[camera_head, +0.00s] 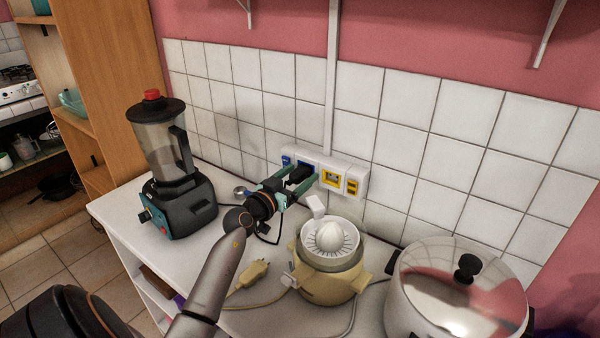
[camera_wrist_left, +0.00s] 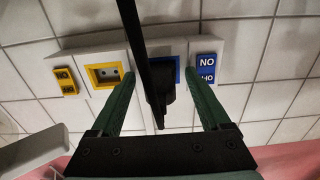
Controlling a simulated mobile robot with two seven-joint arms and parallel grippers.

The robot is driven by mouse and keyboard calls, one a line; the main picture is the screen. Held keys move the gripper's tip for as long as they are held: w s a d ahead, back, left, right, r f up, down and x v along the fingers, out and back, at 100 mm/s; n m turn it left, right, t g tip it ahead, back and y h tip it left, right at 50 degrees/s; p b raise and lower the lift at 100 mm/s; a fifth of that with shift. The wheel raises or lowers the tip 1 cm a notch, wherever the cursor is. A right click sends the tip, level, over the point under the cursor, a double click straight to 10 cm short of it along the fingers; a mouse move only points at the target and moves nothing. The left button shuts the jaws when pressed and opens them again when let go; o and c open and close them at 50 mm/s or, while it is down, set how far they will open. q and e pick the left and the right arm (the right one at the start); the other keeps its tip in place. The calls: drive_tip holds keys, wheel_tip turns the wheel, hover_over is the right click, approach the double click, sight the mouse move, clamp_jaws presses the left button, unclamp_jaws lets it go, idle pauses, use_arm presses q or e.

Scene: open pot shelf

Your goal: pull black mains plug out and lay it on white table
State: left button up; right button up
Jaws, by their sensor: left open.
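The black mains plug (camera_head: 298,174) sits at the blue-framed socket on the tiled back wall. In the left wrist view the plug (camera_wrist_left: 161,92) is in front of the blue socket (camera_wrist_left: 178,68), with its black cable running up across the picture. My left gripper (camera_head: 300,179) is open, with its green fingers on either side of the plug. The wrist view shows gaps between the plug and both fingers (camera_wrist_left: 161,84). The white table (camera_head: 219,237) stands below, with bare patches left of the juicer. My right gripper is not seen.
A blender (camera_head: 180,200) stands at the table's left. A cream juicer (camera_head: 328,278) stands just right of my left arm, with its beige plug (camera_head: 252,273) lying loose on the table. A large lidded pot (camera_head: 450,295) fills the right. A yellow socket (camera_head: 331,178) adjoins the blue one.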

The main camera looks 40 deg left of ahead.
sight(288, 183)
use_arm(q)
drive_tip(key=shift+p, duration=0.35)
drive_tip(key=shift+c, duration=0.3)
clamp_jaws()
idle(0.4)
drive_tip(key=shift+s, duration=0.15)
drive_tip(key=shift+s+p, duration=0.15)
drive_tip(key=shift+p, duration=0.15)
drive_tip(key=shift+s+d+p, duration=0.15)
drive_tip(key=shift+s+p, duration=0.45)
drive_tip(key=shift+s, duration=0.3)
drive_tip(key=shift+s+d+p, duration=0.1)
drive_tip(key=shift+s+p, duration=0.45)
drive_tip(key=shift+s, duration=0.3)
drive_tip(key=shift+s+d, duration=0.1)
drive_tip(key=shift+s, duration=0.85)
